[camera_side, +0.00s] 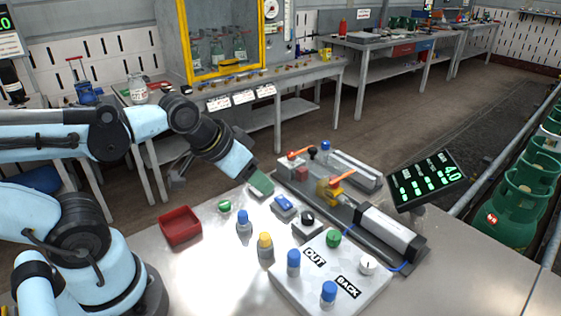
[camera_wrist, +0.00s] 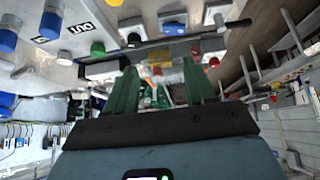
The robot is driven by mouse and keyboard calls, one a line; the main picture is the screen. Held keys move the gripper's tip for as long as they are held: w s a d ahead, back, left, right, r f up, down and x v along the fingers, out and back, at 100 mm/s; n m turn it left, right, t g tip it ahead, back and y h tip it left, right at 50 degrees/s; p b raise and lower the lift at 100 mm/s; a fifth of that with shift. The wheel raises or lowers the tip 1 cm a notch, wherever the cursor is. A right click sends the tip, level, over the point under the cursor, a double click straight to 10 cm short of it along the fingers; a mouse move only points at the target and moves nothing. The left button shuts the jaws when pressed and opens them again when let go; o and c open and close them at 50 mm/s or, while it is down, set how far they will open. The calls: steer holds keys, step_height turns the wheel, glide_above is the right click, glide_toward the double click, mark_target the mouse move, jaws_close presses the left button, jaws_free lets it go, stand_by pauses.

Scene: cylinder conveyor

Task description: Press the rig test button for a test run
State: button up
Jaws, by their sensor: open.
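A white panel (camera_side: 309,281) lies on the table with labels OUT and BACK. It bears a green button (camera_side: 333,238), two blue-topped knobs (camera_side: 293,262) and a white dial (camera_side: 368,264). I cannot read which one is the test button. My gripper (camera_side: 262,186) hangs above the table at the left end of the rig (camera_side: 383,227), apart from the panel. In the wrist view its green fingers (camera_wrist: 160,85) are spread with nothing held between them. The OUT label (camera_wrist: 80,28) shows at the upper left there.
A red tray (camera_side: 180,226) lies on the left of the table. A loose blue-capped piece (camera_side: 244,222) and a yellow-capped piece (camera_side: 265,247) stand between tray and panel. A dark display (camera_side: 425,182) with green digits stands behind the rig. The table's front right is clear.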

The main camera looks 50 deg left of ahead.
jaws_close()
stand_by(1.5)
